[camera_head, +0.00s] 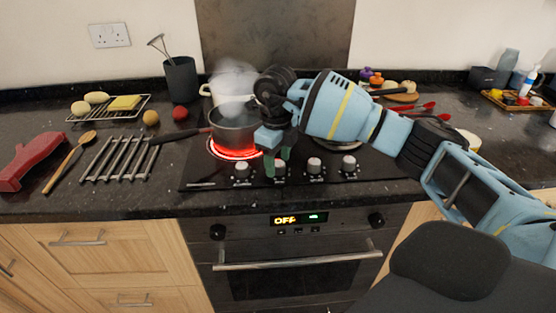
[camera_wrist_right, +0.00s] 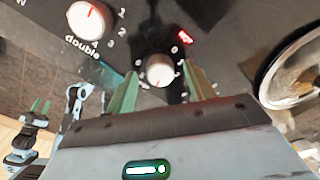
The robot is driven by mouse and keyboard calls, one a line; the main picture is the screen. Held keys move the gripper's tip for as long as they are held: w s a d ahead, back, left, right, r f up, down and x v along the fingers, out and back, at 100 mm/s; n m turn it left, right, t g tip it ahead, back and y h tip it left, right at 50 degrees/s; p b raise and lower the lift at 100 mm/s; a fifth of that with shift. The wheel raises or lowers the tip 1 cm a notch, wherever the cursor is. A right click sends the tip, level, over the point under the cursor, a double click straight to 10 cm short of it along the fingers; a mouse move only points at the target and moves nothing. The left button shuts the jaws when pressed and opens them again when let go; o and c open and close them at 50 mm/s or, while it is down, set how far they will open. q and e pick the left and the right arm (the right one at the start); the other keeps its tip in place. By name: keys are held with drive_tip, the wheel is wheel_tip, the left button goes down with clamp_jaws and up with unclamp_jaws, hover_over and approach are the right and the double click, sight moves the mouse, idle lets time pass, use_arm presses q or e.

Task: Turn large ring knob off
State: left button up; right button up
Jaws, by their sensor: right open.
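My right gripper (camera_head: 276,164) reaches down to the front of the black hob. It is open, with its green fingers around the second knob from the left (camera_head: 280,166). In the right wrist view this white, red-marked knob (camera_wrist_right: 160,70) sits between the fingertips (camera_wrist_right: 158,82), with a visible gap on each side. A knob labelled "double" (camera_wrist_right: 88,20) is to its left. I cannot read which knob is for the large ring.
The front-left ring (camera_head: 220,150) glows red under a dark pot (camera_head: 234,128). A steaming pale pot (camera_head: 232,86) stands behind it. More knobs (camera_head: 314,165) are to the right. A metal rack (camera_head: 118,160) lies left of the hob. The oven (camera_head: 290,265) is below.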

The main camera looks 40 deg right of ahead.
drive_tip(key=shift+f, duration=0.35)
drive_tip(key=c, duration=1)
drive_tip(key=shift+o, duration=0.2)
